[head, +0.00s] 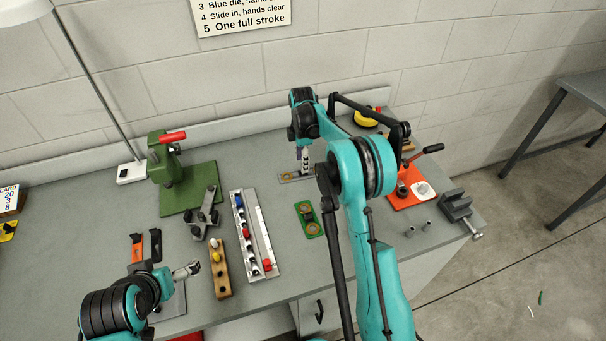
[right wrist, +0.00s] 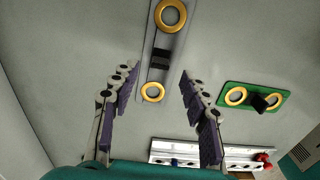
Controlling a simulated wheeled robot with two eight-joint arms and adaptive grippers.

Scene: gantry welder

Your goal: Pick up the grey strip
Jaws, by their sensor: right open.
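The grey strip (head: 283,178) lies at the back of the bench, partly hidden by my right arm in the head view. In the right wrist view the grey strip (right wrist: 169,40) has a gold ring near each end and a black block in the middle. My right gripper (head: 304,172) points down over it. In the right wrist view the open fingers of the right gripper (right wrist: 158,75) are on either side of the strip's near part, with nothing between them gripped. My left gripper (head: 190,270) is at the front left, away from the strip; its jaws are too small to read.
A green strip (head: 309,219) with two gold rings lies nearer the front. A long white rack (head: 262,232), a wooden block (head: 222,278) with coloured pegs and a green press (head: 178,180) are to the left. A red-based press (head: 408,198) and a vise (head: 457,206) stand right.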

